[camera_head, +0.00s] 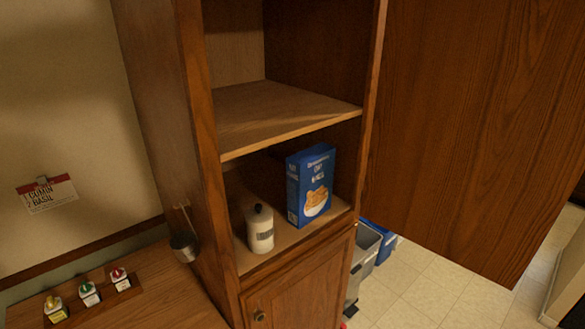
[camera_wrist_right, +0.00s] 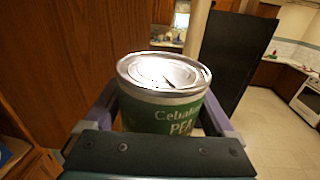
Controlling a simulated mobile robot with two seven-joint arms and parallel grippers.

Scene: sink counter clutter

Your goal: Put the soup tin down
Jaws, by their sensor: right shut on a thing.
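The soup tin (camera_wrist_right: 165,76) has a silver lid and a green label whose visible lettering includes "PEA". It shows only in the right wrist view. My right gripper (camera_wrist_right: 162,108) is shut on it, with a finger on each side, and the lid faces the camera. The tin's far end is hidden, and no contact with a surface can be seen. Neither gripper shows in the head view.
A tall wooden cabinet stands open, with an empty upper shelf (camera_head: 285,105). On its lower shelf (camera_head: 290,238) are a blue cereal box (camera_head: 312,185) and a white canister (camera_head: 260,230). The open door (camera_head: 465,120) is at right. Several small jars (camera_head: 88,293) stand on the left counter. Bins (camera_head: 372,248) stand on the floor.

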